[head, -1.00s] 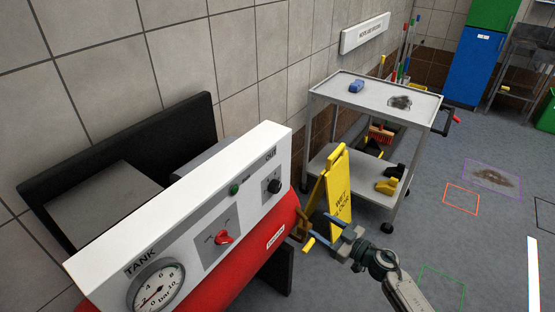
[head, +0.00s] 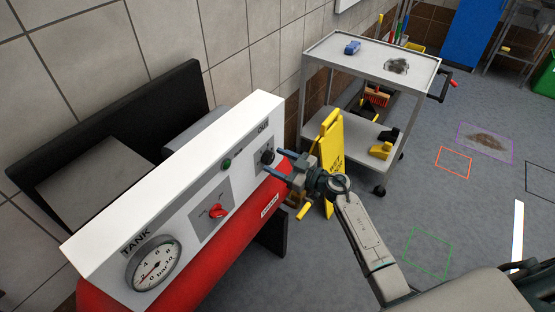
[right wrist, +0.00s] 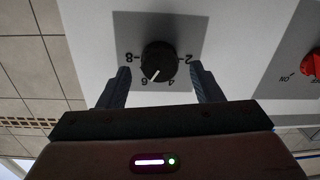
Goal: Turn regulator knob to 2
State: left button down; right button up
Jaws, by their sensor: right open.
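The black regulator knob (head: 266,157) is on the white panel under the label OUT, at the panel's right end. In the right wrist view the knob (right wrist: 158,61) appears upside down on a grey plate marked 2, 4, 6 and 8. Its white pointer line is near the 6, slightly towards the 4. My right gripper (head: 281,167) is in front of the knob. In the right wrist view its two open fingers stand on either side of the knob, with gaps between them and it. My left gripper is not in view.
A red switch (head: 217,211), a green button (head: 226,164) and the TANK gauge (head: 154,265) share the panel above the red tank (head: 190,270). A yellow wet-floor sign (head: 330,150) and a grey trolley (head: 345,63) stand close behind my right gripper.

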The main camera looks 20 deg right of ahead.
jog(key=shift+w+a, duration=0.2)
jog(key=c, duration=1)
